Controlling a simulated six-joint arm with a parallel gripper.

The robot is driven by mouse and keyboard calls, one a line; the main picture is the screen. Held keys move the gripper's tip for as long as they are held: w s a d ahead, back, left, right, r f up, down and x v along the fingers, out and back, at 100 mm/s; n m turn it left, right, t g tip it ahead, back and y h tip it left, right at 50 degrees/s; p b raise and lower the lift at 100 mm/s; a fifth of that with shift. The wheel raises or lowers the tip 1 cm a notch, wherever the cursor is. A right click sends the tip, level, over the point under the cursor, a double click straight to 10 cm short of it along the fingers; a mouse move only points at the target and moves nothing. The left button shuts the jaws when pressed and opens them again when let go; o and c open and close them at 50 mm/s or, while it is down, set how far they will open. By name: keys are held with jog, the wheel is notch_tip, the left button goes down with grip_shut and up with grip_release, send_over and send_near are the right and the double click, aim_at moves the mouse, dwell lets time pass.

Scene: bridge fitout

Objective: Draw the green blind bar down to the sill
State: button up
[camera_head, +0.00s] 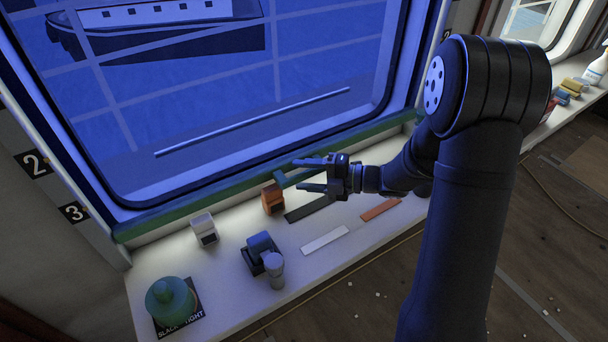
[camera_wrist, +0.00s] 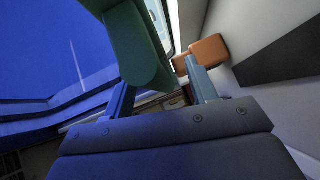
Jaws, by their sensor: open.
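The green blind bar (camera_head: 190,206) runs along the bottom of the window, low, just above the white sill (camera_head: 225,262). A short green tab (camera_head: 279,179) sticks out from its middle. My gripper (camera_head: 298,175) is at this tab, with its fingers spread and pointing left toward it. In the wrist view, a green piece (camera_wrist: 138,45) reaches in between the two open fingers (camera_wrist: 160,76). I cannot tell whether either finger touches it. The blue blind (camera_head: 230,100) covers the window above the bar.
Dark, white and orange flat strips lie below my gripper. The wooden floor (camera_head: 545,250) is at the right.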

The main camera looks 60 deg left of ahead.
jog(key=shift+v, duration=3.2)
jog(key=v, duration=0.7)
jog(key=shift+w+d, duration=0.2)
jog(key=shift+d, duration=0.05)
jog(key=x, duration=1.2)
jog(key=shift+a, duration=0.1)
